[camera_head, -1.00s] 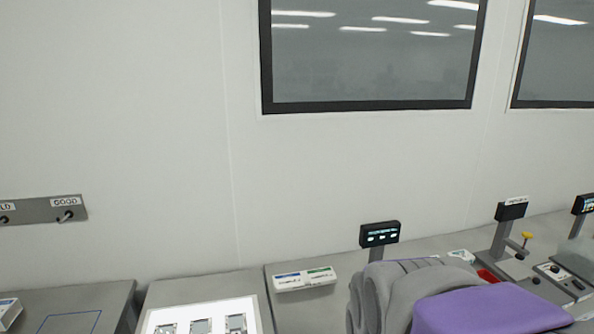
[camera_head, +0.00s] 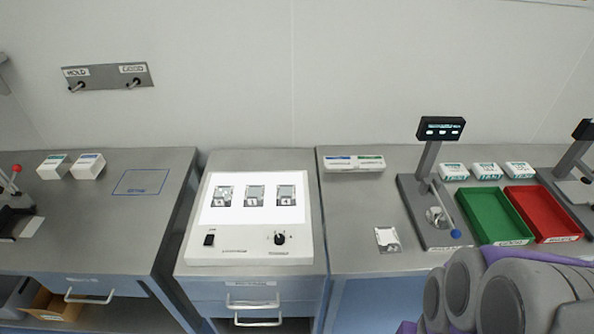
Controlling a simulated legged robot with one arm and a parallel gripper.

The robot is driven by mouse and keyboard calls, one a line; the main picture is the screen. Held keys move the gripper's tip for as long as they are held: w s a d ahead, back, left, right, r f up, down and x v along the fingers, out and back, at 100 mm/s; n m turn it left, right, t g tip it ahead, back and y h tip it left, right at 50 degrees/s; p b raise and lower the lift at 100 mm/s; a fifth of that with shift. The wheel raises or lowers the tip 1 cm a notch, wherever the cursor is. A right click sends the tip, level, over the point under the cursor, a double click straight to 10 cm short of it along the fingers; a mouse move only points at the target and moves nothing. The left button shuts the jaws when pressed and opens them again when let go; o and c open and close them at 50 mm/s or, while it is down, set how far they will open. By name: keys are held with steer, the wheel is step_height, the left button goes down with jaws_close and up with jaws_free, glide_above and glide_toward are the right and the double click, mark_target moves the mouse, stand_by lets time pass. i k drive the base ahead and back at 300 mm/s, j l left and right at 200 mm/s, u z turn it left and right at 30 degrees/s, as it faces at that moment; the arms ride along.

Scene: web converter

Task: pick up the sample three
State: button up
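A white light box (camera_head: 250,246) stands on the middle cabinet with its panel lit. Three small sample pouches lie on the panel in a row: a left one (camera_head: 223,196), a middle one (camera_head: 256,195) and a right one (camera_head: 286,195). Each has a small number label. The middle label looks like a 3, but the digits are too small to be sure. Another sample pouch (camera_head: 387,239) lies on the right bench, beside the test stand. My arm fills the lower right corner; my gripper does not show.
A test stand (camera_head: 429,207) with a display, a green tray (camera_head: 494,216) and a red tray (camera_head: 542,212) stand at right. Small white boxes (camera_head: 487,171) sit behind the trays. A blue outlined square (camera_head: 141,182) on the left bench is empty. HOLD and GOOD hooks (camera_head: 107,76) are on the wall.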

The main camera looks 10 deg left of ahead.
mark_target(222, 193)
steer(key=u, duration=1.35)
steer(key=i+j+z, duration=0.15)
steer(key=j, duration=0.25)
steer(key=i+j+z, duration=0.15)
steer(key=j, duration=0.25)
steer(key=i+j+z, duration=0.2)
steer(key=j, duration=0.25)
steer(key=i+j+z, duration=0.15)
steer(key=j, duration=0.3)
steer(key=i+j+z, duration=0.15)
steer(key=j, duration=0.35)
steer(key=j+z, duration=0.15)
steer(key=j, duration=0.3)
